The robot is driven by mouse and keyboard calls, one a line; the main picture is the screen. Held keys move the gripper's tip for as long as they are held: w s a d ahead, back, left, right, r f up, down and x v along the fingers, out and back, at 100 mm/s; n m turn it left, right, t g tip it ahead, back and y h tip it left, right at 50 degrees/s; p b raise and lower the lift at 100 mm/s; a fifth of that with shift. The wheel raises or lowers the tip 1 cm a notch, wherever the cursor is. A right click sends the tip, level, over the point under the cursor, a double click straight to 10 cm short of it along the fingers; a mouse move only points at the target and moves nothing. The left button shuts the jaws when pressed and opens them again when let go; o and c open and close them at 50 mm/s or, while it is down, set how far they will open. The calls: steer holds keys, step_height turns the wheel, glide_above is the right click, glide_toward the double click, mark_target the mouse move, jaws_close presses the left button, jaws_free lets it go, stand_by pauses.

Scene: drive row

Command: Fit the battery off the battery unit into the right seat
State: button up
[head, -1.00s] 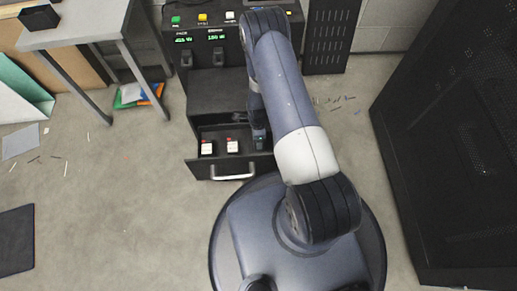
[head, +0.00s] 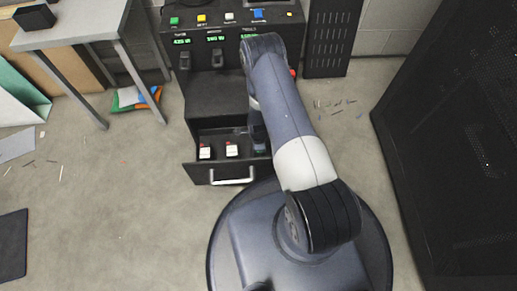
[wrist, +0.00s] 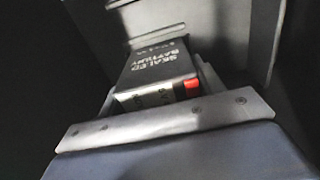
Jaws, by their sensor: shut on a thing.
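In the wrist view, a dark battery (wrist: 158,72) with white lettering reading SEALED BATTERY and a red patch at its near right corner stands out just beyond my gripper (wrist: 165,122). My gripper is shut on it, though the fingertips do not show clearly. In the head view, my gripper (head: 259,141) is low over the right part of the open drawer of the black battery unit (head: 217,95), mostly hidden by my arm. The drawer (head: 203,177) has two white-topped pieces with red marks, left (head: 205,153) and middle (head: 232,151). I cannot make out the right seat.
The unit's top panel carries coloured buttons (head: 201,18) and green displays. A grey table (head: 75,30) stands at the left, with folders (head: 133,98) on the floor. A black cabinet (head: 450,150) is at the right.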

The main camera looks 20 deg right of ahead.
steer(key=shift+f+b, duration=0.45)
steer(key=shift+b, duration=0.05)
steer(key=o, duration=1.6)
steer(key=shift+c, duration=0.2)
steer(key=shift+r, duration=0.15)
steer(key=shift+r+p, duration=0.6)
steer(key=shift+p, duration=0.3)
step_height(320, 180, up, 12)
steer(key=p, duration=0.4)
steer(key=shift+f, duration=0.2)
steer(key=shift+f, duration=0.15)
